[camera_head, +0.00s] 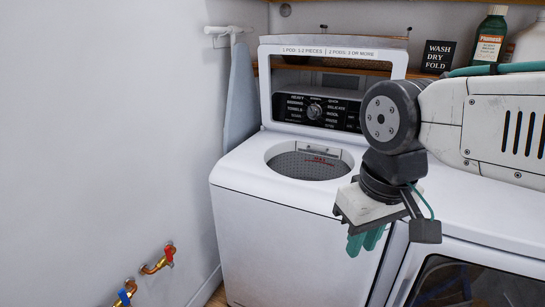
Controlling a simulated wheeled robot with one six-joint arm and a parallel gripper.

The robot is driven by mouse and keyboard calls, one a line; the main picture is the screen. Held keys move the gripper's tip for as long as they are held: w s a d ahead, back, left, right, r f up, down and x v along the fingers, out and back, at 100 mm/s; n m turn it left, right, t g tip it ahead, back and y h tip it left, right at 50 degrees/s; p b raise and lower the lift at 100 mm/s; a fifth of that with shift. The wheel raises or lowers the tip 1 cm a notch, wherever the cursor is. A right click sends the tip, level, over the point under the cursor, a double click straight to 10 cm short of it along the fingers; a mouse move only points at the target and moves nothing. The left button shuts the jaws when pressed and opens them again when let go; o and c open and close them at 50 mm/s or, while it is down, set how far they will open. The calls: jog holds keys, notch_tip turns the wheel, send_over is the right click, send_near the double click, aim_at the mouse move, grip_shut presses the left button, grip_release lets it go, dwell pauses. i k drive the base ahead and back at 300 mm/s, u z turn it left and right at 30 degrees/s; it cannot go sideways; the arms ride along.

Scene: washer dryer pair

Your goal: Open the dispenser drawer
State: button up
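The top-loading washer (290,240) stands in the middle with its lid (395,62) raised. A small pale panel (319,151) sits at the back rim of the round tub opening (309,165); it may be the dispenser drawer, but it is too small to tell whether it is shut. My gripper (363,243) hangs in front of the washer's right front edge, right of and nearer than the opening. Its teal fingers point down and hold nothing visible. They overlap from this angle, so their gap is unclear.
A front-loading dryer (480,262) stands to the right, partly behind my arm. A wall is close on the left, with red (169,254) and blue (123,297) taps. An ironing board (240,90) hangs behind. A shelf above holds bottles (489,40) and a black sign (438,56).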

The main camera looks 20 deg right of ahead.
aim_at(321, 151)
jog(key=i, duration=0.95)
jog(key=z, duration=0.8)
